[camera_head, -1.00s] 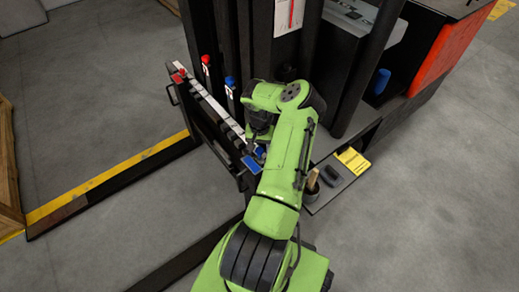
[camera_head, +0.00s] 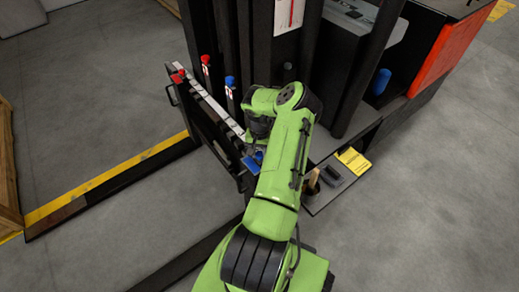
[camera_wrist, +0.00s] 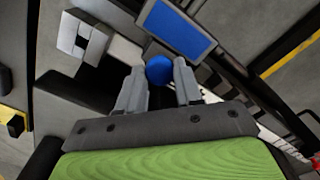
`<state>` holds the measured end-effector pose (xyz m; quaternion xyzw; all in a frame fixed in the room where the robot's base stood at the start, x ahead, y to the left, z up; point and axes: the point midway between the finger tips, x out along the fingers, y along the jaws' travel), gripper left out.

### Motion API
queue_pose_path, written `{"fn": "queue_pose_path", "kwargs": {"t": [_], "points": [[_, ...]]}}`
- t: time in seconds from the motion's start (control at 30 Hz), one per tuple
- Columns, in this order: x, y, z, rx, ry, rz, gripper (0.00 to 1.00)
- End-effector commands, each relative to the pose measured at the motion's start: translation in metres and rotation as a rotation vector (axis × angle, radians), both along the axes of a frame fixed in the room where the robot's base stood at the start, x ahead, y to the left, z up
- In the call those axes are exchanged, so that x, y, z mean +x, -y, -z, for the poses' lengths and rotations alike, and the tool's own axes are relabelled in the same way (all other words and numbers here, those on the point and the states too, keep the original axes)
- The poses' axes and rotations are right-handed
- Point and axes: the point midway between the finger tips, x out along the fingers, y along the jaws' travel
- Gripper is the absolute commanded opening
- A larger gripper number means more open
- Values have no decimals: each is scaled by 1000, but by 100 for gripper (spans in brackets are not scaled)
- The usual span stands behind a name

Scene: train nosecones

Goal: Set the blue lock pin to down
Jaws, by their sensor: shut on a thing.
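The blue lock pin shows as a round blue knob (camera_wrist: 160,69) in the wrist view, between the two grey fingers of my gripper (camera_wrist: 160,74). The fingers are shut on the knob, one on each side. A blue rectangular plate (camera_wrist: 176,27) lies just beyond it; this plate also shows in the head view (camera_head: 249,165), on the near end of the dark carriage. In the head view my arm hides most of the gripper, and only a small blue part of the pin (camera_head: 259,156) shows. The pin's shaft is hidden, so I cannot tell whether it is up or down.
A blue-topped lever (camera_head: 230,82) and a red-topped lever (camera_head: 206,61) stand along the carriage, with a red knob (camera_head: 181,75) at its far end. Dark mast uprights rise close behind my arm. A side shelf holds a yellow note (camera_head: 353,161).

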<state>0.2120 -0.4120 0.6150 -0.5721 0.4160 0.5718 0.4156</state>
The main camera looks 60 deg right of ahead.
Motion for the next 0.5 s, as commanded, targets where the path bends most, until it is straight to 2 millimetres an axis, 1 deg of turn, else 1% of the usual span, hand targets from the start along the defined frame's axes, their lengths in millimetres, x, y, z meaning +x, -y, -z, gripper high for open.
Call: {"fn": "queue_pose_path", "kwargs": {"t": [0.03,0.07,0.33,0.37,0.5], "points": [[-1,0,8,1,-3,-1,0],[-1,0,9,1,-3,0,0],[-1,-1,10,3,-2,1,0],[-1,-1,10,3,-2,0,39],[-1,-1,9,3,-2,0,61]]}}
